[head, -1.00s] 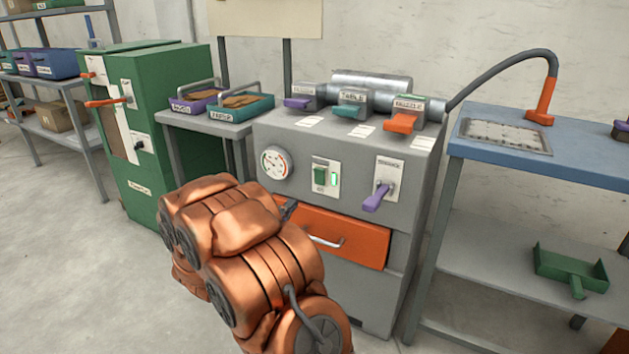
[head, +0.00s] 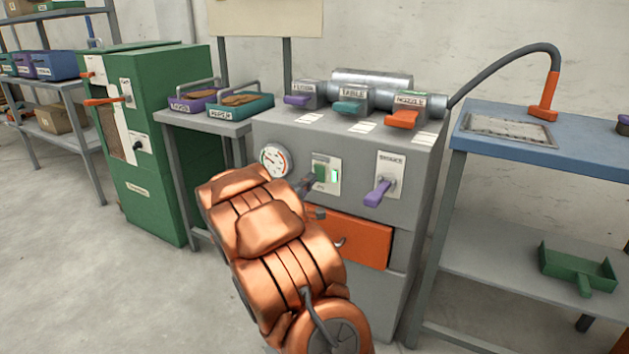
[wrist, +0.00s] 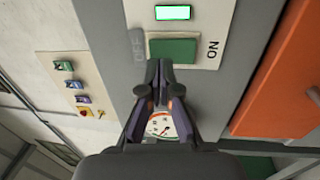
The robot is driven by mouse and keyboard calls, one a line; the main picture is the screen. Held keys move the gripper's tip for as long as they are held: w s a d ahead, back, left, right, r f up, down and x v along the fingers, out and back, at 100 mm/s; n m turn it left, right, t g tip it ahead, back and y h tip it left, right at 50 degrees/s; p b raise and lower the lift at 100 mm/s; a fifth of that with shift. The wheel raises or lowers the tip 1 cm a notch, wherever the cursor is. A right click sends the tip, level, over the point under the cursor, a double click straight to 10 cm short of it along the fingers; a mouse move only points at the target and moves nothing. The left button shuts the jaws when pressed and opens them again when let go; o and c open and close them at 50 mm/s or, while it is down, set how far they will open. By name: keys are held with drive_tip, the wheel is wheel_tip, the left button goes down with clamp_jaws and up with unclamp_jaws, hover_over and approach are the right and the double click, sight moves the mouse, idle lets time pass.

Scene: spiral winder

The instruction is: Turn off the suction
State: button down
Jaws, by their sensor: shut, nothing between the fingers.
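The suction machine (head: 300,135) is a grey cabinet. Its switch panel (head: 333,170) carries a green rocker switch (head: 320,172) and a lit green lamp (head: 335,176). In the wrist view the green rocker (wrist: 185,50) lies between a faint OFF label (wrist: 138,48) and a dark ON label (wrist: 213,48), with the bright lamp (wrist: 172,13) beside it. My gripper (wrist: 161,68) is shut and empty, its tips at the rocker's near edge; I cannot tell whether they touch. In the head view my gripper (head: 306,186) is at the panel's lower left, partly hidden by my arm.
A round gauge (head: 275,160) is left of the switch, and a purple lever (head: 378,192) is right of it. An orange drawer (head: 360,240) with a handle is below. Floor, table and nozzle levers (head: 350,105) line the top.

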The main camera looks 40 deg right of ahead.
drive_tip(key=shift+b+x, duration=0.45)
drive_tip(key=shift+x, duration=1)
drive_tip(key=shift+w+d+r+p, duration=0.1)
drive_tip(key=shift+d+r+p, duration=0.15)
drive_tip(key=shift+p, duration=1.45)
drive_tip(key=shift+f+y, duration=0.15)
drive_tip(key=shift+y, duration=0.15)
drive_tip(key=shift+a, duration=0.1)
drive_tip(key=shift+a+p, duration=0.3)
drive_tip(key=shift+p, duration=0.25)
drive_tip(key=p, duration=0.6)
approach(319, 170)
drive_tip(key=s+a+r, duration=0.1)
drive_tip(key=a+r, duration=0.1)
drive_tip(key=a, duration=0.4)
drive_tip(key=shift+s, duration=0.3)
